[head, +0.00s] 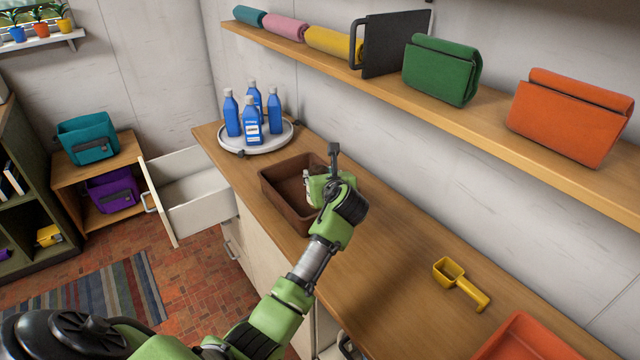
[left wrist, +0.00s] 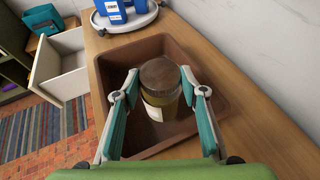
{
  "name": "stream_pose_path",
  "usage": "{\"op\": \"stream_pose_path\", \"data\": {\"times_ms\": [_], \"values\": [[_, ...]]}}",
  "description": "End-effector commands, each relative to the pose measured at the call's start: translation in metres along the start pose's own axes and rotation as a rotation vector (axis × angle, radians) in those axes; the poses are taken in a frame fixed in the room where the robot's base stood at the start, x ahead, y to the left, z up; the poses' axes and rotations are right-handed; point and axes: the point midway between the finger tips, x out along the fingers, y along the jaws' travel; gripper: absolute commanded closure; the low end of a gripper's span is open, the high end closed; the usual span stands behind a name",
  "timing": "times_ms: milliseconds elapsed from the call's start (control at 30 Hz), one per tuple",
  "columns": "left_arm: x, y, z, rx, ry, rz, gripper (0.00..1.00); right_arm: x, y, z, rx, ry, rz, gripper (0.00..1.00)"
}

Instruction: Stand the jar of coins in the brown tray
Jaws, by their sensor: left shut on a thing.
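The brown tray (head: 270,183) is a rectangular open box on the wooden counter; its rim and floor also show in the left wrist view (left wrist: 108,72). My left gripper (head: 312,188) is over the right part of the tray. In the left wrist view, its two teal-padded fingers (left wrist: 160,92) are shut on the jar of coins (left wrist: 160,92), one on each side. The jar has a round brown lid, a yellowish body and a pale label. It looks upright, within the tray's walls. Whether its base touches the tray floor is hidden. My right gripper is not in view.
A round white turntable (head: 257,143) with several blue bottles stands behind the tray. A yellow scoop (head: 460,283) and an orange-red tray (head: 530,340) lie to the right. A wall shelf (head: 400,95) runs above. An open white drawer (head: 190,195) juts out at the left.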

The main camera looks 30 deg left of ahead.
Motion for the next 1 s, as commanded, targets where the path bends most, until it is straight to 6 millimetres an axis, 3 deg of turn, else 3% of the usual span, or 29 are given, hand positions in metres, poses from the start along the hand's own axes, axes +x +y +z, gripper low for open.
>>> {"op": "stream_pose_path", "data": {"times_ms": [200,567,600,633,1000], "values": [[0.009,0.000,-0.022,0.000,-0.002,-0.002,1.00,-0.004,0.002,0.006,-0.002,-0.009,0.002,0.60],[0.010,0.001,-0.025,0.001,-0.003,-0.001,1.00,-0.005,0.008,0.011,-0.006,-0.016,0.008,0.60],[0.011,0.001,-0.028,0.002,0.003,0.001,0.53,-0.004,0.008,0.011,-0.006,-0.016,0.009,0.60],[0.011,0.001,-0.028,0.001,0.003,0.001,0.45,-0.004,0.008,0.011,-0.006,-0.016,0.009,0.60],[0.010,0.001,-0.027,0.000,0.002,0.000,0.44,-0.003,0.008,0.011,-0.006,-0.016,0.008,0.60]]}}
